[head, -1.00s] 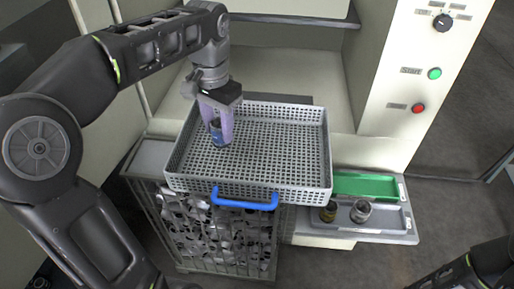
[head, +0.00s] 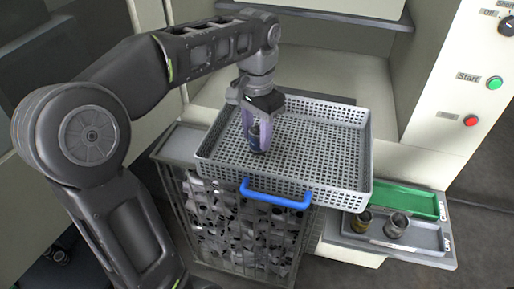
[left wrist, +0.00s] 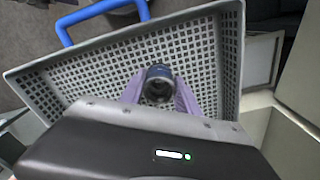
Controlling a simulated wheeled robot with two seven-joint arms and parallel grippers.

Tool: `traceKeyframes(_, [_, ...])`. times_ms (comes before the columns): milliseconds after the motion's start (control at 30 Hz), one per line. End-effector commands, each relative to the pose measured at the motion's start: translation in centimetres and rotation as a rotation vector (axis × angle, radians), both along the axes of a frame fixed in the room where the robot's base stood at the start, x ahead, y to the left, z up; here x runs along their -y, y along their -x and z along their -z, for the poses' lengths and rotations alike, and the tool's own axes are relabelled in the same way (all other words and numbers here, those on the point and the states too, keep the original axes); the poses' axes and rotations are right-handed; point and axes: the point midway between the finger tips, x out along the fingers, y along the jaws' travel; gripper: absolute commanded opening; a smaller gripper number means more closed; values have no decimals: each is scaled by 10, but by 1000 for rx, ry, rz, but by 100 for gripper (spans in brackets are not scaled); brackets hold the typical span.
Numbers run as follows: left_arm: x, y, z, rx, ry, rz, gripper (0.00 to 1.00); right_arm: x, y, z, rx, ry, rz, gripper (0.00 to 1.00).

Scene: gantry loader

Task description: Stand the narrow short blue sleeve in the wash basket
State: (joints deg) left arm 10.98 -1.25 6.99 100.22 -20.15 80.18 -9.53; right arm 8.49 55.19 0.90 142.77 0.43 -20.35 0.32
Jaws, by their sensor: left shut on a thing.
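The narrow short blue sleeve (head: 257,140) is a small dark blue cylinder. It also shows in the left wrist view (left wrist: 158,84), where I look into its open end. My left gripper (head: 262,134) is shut on it, with its pale purple fingers on either side. The sleeve is upright inside the grey perforated wash basket (head: 330,193), in the basket's left part. I cannot tell whether its bottom touches the basket floor. The basket has a blue handle (head: 275,194) at the front. My right gripper is not in view.
The basket rests above a wire cage (head: 240,235) full of metal parts. To the right, a grey tray (head: 420,238) holds two more sleeves, one brownish (head: 361,222) and one grey (head: 397,225). A green tray (head: 405,198) lies behind it. The rest of the basket floor is empty.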

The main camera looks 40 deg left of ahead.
Motion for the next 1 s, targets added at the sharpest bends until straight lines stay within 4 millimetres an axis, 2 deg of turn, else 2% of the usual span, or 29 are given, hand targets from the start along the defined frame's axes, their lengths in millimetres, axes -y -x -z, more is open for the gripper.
traceKeyframes(100, [0,0,25,-1,0,-1,0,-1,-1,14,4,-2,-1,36])
traceKeyframes(267, [0,0,40,-1,0,0,0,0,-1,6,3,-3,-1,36])
traceKeyframes(667, [0,0,47,1,0,0,0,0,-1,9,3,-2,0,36])
traceKeyframes(700, [0,0,47,0,0,0,39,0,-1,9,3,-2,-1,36])
traceKeyframes(933, [0,0,46,0,0,0,57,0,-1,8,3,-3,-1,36])
traceKeyframes(1000, [0,0,46,0,0,0,60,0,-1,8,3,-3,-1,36])
